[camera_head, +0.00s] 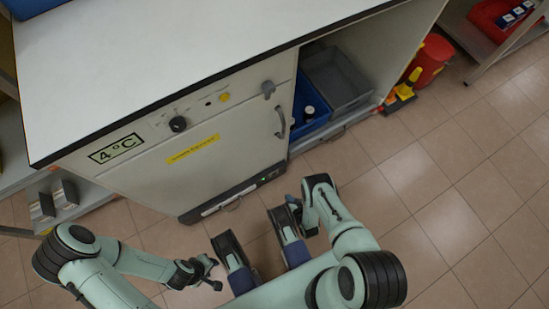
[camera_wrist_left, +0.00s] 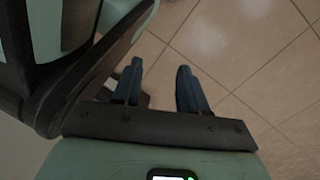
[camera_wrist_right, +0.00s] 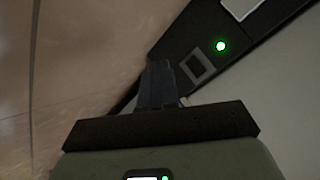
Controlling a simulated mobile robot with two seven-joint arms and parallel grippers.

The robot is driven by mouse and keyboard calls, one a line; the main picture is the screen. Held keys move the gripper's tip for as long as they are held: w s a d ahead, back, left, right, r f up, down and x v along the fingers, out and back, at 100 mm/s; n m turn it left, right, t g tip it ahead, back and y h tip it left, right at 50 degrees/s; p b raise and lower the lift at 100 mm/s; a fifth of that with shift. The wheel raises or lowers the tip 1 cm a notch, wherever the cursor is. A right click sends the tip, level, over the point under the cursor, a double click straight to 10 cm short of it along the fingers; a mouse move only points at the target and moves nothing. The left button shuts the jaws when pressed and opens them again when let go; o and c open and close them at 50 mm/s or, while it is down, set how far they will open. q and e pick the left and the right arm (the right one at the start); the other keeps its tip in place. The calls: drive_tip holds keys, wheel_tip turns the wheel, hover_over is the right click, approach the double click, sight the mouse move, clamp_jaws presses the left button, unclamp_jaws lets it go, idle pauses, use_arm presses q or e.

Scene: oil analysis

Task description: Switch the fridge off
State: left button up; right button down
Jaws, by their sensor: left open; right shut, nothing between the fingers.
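The fridge (camera_head: 215,150) is a white cabinet under the counter, door shut, with a "4°C" label. A dark strip (camera_head: 232,196) runs along its foot and carries a small lit green light (camera_head: 264,179). In the right wrist view the strip shows a bright green light (camera_wrist_right: 221,46) and a square framed switch (camera_wrist_right: 197,67). My right gripper (camera_head: 293,203) is low in front of the strip. Its shut, empty fingers (camera_wrist_right: 158,66) appear just left of the switch; I cannot tell whether they touch. My left gripper (camera_head: 212,273) is open and empty; its fingers (camera_wrist_left: 158,85) are over the floor.
A red bucket (camera_head: 430,60) stands beyond. The tiled floor at right is clear.

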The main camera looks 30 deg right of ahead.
sight(274, 175)
use_arm(q)
drive_tip(key=shift+s+a+f+g+b, duration=0.1)
drive_tip(key=shift+s+f+g+b, duration=0.3)
drive_tip(key=shift+s, duration=0.45)
drive_tip(key=shift+s+a+f+g+b, duration=0.1)
drive_tip(key=shift+s+f+g+b, duration=0.1)
drive_tip(key=shift+s+f+b, duration=0.45)
use_arm(e)
drive_tip(key=w+r, duration=0.1)
drive_tip(key=w, duration=0.7)
drive_tip(key=shift+w+a, duration=0.35)
drive_tip(key=shift+w, duration=0.05)
use_arm(q)
drive_tip(key=shift+s+r, duration=0.15)
drive_tip(key=shift+r, duration=0.1)
use_arm(e)
drive_tip(key=shift+w+r, duration=0.1)
drive_tip(key=shift+w, duration=0.05)
drive_tip(key=shift+w, duration=0.25)
drive_tip(key=shift+w, duration=0.3)
idle(0.6)
drive_tip(key=shift+s, duration=0.1)
use_arm(q)
drive_tip(key=shift+r+p, duration=0.2)
drive_tip(key=shift+p, duration=0.25)
use_arm(e)
drive_tip(key=shift+s, duration=0.65)
drive_tip(key=shift+s, duration=0.1)
